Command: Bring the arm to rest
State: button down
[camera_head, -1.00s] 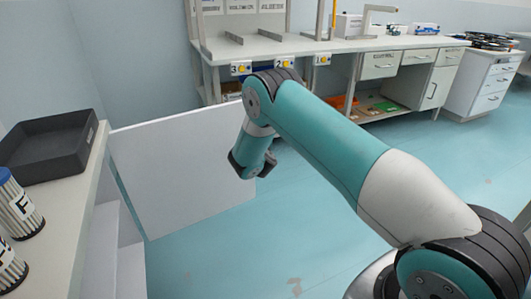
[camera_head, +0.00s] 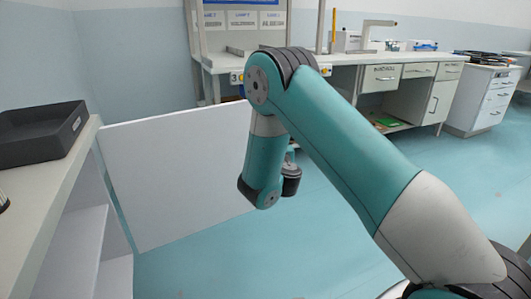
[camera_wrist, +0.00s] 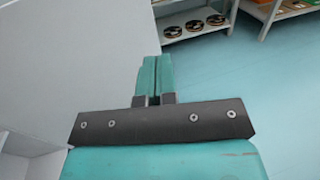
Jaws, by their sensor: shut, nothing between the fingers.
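My arm reaches across the head view from the lower right, with its elbow raised and its forearm hanging down over the open floor. The gripper itself is hidden behind the wrist in the head view. In the wrist view, my gripper (camera_wrist: 152,75) has its two teal fingers side by side and touching, shut with nothing between them. The fingers point out over the blue floor, beside a white panel (camera_wrist: 75,60) and clear of any object.
A white panel (camera_head: 180,180) stands left of my forearm, joined to a counter with a black tray (camera_head: 40,132). A long workbench (camera_head: 350,58) with drawers runs along the back. In the wrist view, reels (camera_wrist: 194,26) lie on a low shelf. Floor at right is clear.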

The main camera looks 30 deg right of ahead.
jog(key=shift+s, duration=0.1)
jog(key=s+a+r+m+g+y, duration=0.3)
jog(key=s+a+m+g, duration=0.4)
jog(key=s, duration=0.5)
jog(key=s+a+r+m+g+y, duration=0.35)
jog(key=s+a+m, duration=0.45)
jog(key=s+m, duration=0.3)
jog(key=s+a+r+m+g+y, duration=0.35)
jog(key=s+a+m+g, duration=0.35)
jog(key=s, duration=0.7)
notch_tip(320, 180, up, 29)
jog(key=p, duration=2.9)
jog(key=shift+a+f+p, duration=0.15)
jog(key=shift+a+p, duration=0.2)
jog(key=shift+a, duration=0.05)
jog(key=shift+t, duration=0.25)
